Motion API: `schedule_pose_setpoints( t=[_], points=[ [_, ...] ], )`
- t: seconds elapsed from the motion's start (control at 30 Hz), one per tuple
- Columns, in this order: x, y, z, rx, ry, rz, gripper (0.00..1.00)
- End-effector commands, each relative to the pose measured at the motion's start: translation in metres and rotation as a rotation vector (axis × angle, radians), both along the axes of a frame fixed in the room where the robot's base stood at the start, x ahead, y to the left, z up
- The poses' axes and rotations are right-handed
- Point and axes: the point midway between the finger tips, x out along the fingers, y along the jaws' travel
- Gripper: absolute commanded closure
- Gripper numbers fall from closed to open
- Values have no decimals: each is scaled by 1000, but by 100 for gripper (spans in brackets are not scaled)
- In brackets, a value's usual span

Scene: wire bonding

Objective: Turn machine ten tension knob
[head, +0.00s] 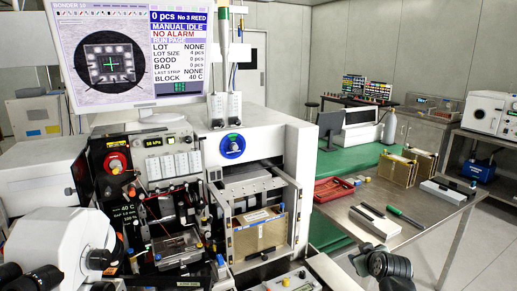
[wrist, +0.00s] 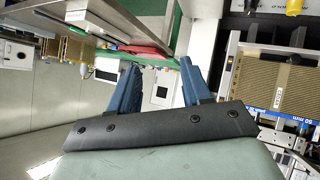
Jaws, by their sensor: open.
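The machine, labelled Bonder 10 on its monitor (head: 140,55), stands at left centre in the head view. A red knob (head: 115,163) sits on a dark panel at its left. A blue round knob (head: 232,146) is on its white front. I cannot read which of these is the tension knob. My gripper (wrist: 160,65) shows in the wrist view with two blue fingers apart and nothing between them. It is away from both knobs, and neither knob shows clearly in the wrist view.
A white microscope (head: 60,245) stands at front left. A strip magazine (head: 258,232) sits in the machine's bay. The steel table (head: 420,215) at right holds a red tray (head: 333,189), a green-handled tool (head: 407,217) and more magazines (head: 397,170).

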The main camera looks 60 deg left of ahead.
Motion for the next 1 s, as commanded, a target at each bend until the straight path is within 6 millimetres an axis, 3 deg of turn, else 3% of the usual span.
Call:
schedule_pose_setpoints(
  t=[0.03,0.2,0.5,0.8,1.0],
  points=[
    [-18,23,19,25,-31,43,52],
    [-79,81,73,99,-131,175,52],
    [-206,159,175,252,-296,384,52],
    [-336,197,271,415,-431,547,52],
    [-384,202,305,477,-475,598,52]
  ],
)
